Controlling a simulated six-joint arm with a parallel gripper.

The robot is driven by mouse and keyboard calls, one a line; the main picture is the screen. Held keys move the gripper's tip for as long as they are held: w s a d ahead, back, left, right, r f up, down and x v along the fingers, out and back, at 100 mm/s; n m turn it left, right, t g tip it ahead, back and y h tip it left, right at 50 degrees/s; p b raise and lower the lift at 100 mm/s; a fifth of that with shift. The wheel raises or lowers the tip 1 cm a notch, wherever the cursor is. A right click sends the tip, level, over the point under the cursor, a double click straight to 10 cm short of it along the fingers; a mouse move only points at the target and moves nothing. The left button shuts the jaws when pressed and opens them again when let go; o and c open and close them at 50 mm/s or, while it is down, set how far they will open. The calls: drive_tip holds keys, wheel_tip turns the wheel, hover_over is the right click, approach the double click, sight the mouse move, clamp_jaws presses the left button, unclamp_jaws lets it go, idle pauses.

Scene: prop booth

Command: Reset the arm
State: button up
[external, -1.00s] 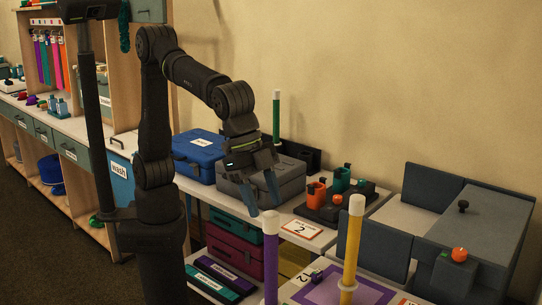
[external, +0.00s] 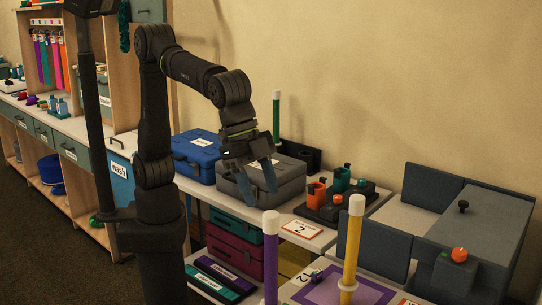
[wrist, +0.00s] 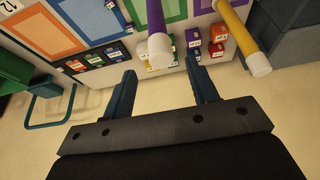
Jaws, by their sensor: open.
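My gripper (external: 257,180) is open and empty, with its blue fingers pointing down in front of the grey case in the external view. In the wrist view my gripper (wrist: 163,98) shows its two blue fingers spread apart with nothing between them. Past the fingertips in the wrist view are a purple post (wrist: 158,30) and a yellow post (wrist: 238,35), both with white ends. The same purple post (external: 271,260) and yellow post (external: 352,245) stand to the right of and below my gripper in the external view.
A blue case (external: 197,160) and a grey case (external: 285,182) stand on the bench behind my gripper. A dark tray (external: 330,212) holds orange and green pieces. Grey panels and a grey box (external: 480,220) with an orange knob stand at right. A green post (external: 276,120) rises behind.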

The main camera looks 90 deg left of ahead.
sight(274, 215)
drive_tip(key=x, duration=0.9)
drive_tip(key=shift+w+d+f, duration=0.1)
drive_tip(key=shift+f, duration=0.05)
drive_tip(key=shift+r, duration=1.95)
drive_tip(key=shift+o, duration=0.5)
